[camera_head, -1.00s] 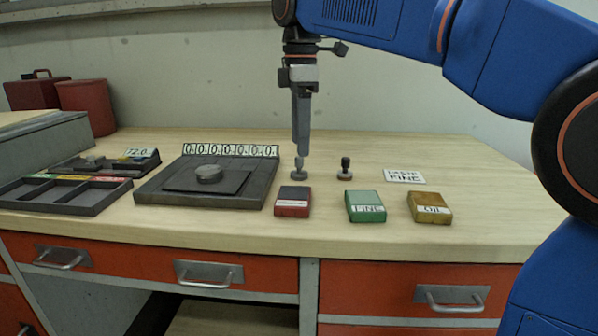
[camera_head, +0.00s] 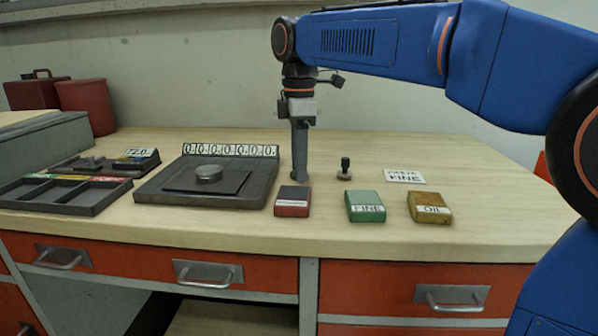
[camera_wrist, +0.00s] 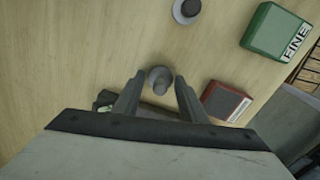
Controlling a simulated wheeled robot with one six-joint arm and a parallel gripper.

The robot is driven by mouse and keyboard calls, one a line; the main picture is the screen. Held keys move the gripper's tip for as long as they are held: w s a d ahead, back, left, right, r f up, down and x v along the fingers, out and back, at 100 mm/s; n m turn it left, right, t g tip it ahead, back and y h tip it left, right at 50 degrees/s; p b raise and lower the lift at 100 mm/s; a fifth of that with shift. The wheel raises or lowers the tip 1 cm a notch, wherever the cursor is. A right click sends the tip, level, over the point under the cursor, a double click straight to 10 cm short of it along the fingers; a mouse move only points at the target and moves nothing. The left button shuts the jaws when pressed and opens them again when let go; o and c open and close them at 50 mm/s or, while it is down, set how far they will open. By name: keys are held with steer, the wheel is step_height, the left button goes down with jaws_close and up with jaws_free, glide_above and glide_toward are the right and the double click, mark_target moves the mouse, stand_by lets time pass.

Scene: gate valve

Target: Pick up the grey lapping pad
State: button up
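The grey lapping pad (camera_wrist: 160,79), a round disc with a grey knob, stands on the bench. In the wrist view it lies between and just beyond the tips of my gripper (camera_wrist: 157,82). The two fingers are apart, with a gap on either side of the knob. In the head view my gripper (camera_head: 299,176) points straight down over the pad's spot and hides most or all of it. A second pad with a dark knob (camera_head: 345,169) stands to the right; it also shows at the top of the wrist view (camera_wrist: 186,10).
A red box (camera_head: 293,202), a green FINE box (camera_head: 365,206) and a yellow OIL box (camera_head: 429,207) stand in front. A FINE card (camera_head: 404,176) lies right. A dark plate with a disc (camera_head: 160,192) and a compartment tray (camera_head: 62,207) are left.

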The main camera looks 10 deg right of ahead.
steer(key=c, duration=0.7)
steer(key=shift+r, duration=0.1)
step_height(320, 180, up, 10)
steer(key=shift+f, duration=0.1)
